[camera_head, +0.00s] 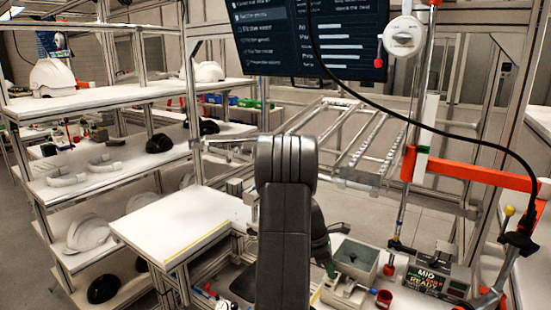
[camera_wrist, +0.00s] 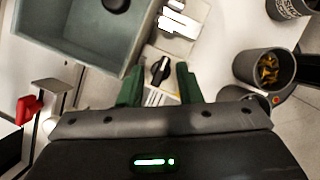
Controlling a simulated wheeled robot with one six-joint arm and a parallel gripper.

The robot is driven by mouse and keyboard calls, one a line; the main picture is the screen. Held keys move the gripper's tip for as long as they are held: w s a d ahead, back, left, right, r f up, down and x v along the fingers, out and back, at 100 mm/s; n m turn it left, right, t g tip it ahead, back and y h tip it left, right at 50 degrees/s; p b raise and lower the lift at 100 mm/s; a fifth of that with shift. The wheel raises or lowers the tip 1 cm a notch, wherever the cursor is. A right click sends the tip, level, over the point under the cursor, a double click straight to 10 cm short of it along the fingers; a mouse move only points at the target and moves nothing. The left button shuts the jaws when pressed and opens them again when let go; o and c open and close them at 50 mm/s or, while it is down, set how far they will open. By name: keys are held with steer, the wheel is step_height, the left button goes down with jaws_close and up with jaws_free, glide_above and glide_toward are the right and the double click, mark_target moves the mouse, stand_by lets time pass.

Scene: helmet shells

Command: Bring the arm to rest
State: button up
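My gripper (camera_wrist: 159,88) shows in the wrist view as two green fingers set apart with a gap between them. Nothing is held in the gap; a black knob (camera_wrist: 160,70) on a light panel shows just beyond it. In the head view my dark grey arm stands in the middle of the picture and hides most of the gripper. A bit of green (camera_head: 330,268) shows to the right of the arm, beside the grey box (camera_head: 356,256) on the workbench. The same box (camera_wrist: 128,50) is at the upper left in the wrist view.
A grey cup of brass-coloured small parts (camera_wrist: 265,68) stands right of the gripper. A red knob (camera_wrist: 28,108) is at left. In the head view, a READY sign (camera_head: 436,282) and orange arm (camera_head: 470,172) stand right; a bare white table (camera_head: 180,222) and helmet shelves are left.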

steer(key=shift+w+m+g, duration=0.1)
steer(key=shift+m+g, duration=0.4)
steer(key=shift+m, duration=0.7)
steer(key=shift+a, duration=0.1)
